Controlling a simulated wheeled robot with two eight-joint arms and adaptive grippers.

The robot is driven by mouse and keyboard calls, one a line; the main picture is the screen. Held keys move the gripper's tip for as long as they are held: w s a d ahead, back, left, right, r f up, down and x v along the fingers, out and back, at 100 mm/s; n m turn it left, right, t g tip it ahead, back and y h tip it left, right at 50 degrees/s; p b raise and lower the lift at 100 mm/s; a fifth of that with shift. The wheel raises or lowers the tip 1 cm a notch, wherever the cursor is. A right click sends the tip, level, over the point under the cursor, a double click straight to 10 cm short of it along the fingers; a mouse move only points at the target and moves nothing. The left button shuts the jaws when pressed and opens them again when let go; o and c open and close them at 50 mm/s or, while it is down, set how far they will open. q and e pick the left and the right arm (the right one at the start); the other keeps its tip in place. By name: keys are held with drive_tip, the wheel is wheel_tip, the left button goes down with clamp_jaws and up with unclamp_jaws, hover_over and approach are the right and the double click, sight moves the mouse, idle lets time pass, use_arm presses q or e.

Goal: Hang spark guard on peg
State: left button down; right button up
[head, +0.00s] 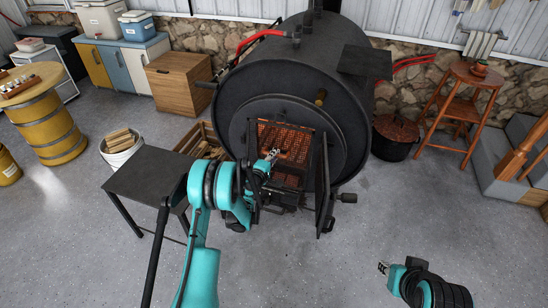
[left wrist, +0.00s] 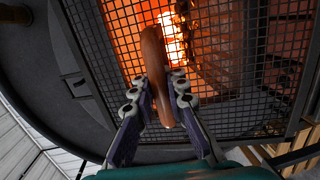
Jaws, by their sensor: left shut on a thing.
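The spark guard (head: 290,137) is a dark wire mesh panel across the glowing mouth of the barrel stove. Its mesh fills much of the left wrist view (left wrist: 235,60), with orange fire behind it. A brown handle (left wrist: 153,52) stands out from the mesh. My left gripper (head: 272,155) is shut on this handle, which lies between its fingers in the left wrist view (left wrist: 163,88). A short brass-coloured peg (head: 321,97) sticks out of the stove front, above and right of the opening. My right gripper (head: 383,268) is low at the right, away from the stove; its jaws are too small to judge.
The stove door (head: 325,185) stands open at the right of the mouth. A dark side table (head: 150,178) and a bucket of split wood (head: 120,146) are at the left. A wooden stool (head: 462,105) and dark pot (head: 396,136) are at the right. The front floor is clear.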

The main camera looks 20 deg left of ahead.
use_arm(q)
drive_tip(key=shift+w, duration=1.2)
drive_tip(key=shift+w+f, duration=0.5)
drive_tip(key=shift+w, duration=0.2)
drive_tip(key=shift+d, duration=0.1)
